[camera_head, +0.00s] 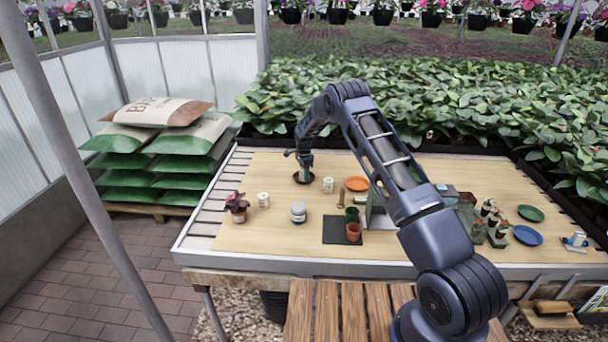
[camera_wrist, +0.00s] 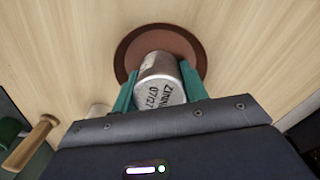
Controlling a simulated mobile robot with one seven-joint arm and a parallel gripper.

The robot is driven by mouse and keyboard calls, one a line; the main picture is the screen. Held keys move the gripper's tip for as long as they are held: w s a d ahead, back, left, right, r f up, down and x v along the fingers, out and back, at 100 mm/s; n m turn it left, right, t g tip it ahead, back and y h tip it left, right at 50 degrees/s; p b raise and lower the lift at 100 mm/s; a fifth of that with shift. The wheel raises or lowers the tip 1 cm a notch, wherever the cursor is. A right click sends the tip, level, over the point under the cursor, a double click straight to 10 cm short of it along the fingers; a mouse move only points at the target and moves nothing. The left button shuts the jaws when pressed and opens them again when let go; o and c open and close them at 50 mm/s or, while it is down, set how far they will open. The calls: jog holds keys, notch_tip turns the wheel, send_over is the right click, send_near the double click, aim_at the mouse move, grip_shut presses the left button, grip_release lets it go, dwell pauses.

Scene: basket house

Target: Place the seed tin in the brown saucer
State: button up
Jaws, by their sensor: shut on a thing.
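The seed tin (camera_wrist: 163,80) is a silvery can with dark lettering that reads in part "07/27". My gripper (camera_wrist: 158,92) has its green fingers shut on the tin from both sides. The brown saucer (camera_wrist: 128,60) is round and lies behind the tin in the wrist view, with its rim showing around it. In the head view my gripper (camera_head: 305,172) is over the brown saucer (camera_head: 297,180) at the back left of the bench. I cannot tell whether the tin touches the saucer; the tin is mostly hidden by the gripper in the head view.
A white jar (camera_head: 328,184) stands just right of the saucer, with an orange saucer (camera_head: 358,184) beyond it. Another white jar (camera_head: 263,200), a larger jar (camera_head: 298,213) and a potted plant (camera_head: 237,208) stand nearer the front. The bench between them is clear.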

jog(key=shift+f, duration=0.15)
jog(key=o, duration=0.7)
notch_tip(320, 180, up, 12)
jog(key=shift+w+r, duration=0.1)
jog(key=shift+r, duration=0.05)
jog(key=shift+r, duration=0.1)
